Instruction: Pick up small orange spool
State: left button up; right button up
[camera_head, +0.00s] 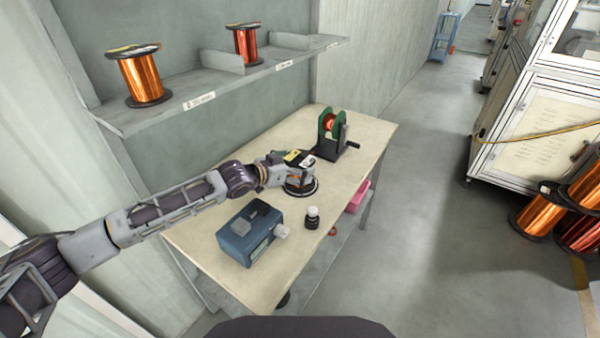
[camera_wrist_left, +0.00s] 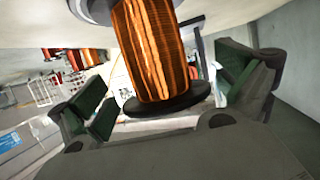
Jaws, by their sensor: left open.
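A small orange spool (camera_wrist_left: 150,55) with dark end flanges fills the middle of the left wrist view. In the head view the small orange spool stands on the workbench, its dark flange (camera_head: 303,193) showing at the bottom. My gripper hides most of its winding. My left gripper (camera_head: 286,170) is at the spool. In the left wrist view the left gripper (camera_wrist_left: 165,90) is open, with one green-padded finger on each side of the spool. Gaps show between the fingers and the winding. My right gripper is in neither view.
On the bench (camera_head: 352,183), a green-and-black winder (camera_head: 333,135) stands behind the spool. A blue box device (camera_head: 250,232) and a small black-and-white item (camera_head: 312,218) are in front. An orange spool (camera_head: 143,78) and a red spool (camera_head: 246,44) sit on the shelf (camera_head: 185,92).

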pick_arm(q)
jog(key=shift+w+d+f, duration=0.25)
jog(key=shift+w+d, duration=0.2)
jog(key=shift+w+d+f, duration=0.1)
jog(key=shift+w+d, duration=0.05)
jog(key=shift+d, duration=0.05)
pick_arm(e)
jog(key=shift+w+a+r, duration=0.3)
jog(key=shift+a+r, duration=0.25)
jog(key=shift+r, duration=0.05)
pick_arm(q)
jog(key=c, duration=1.6)
jog(key=shift+r, duration=0.25)
jog(key=shift+c, duration=0.5)
jog(key=shift+w, duration=0.1)
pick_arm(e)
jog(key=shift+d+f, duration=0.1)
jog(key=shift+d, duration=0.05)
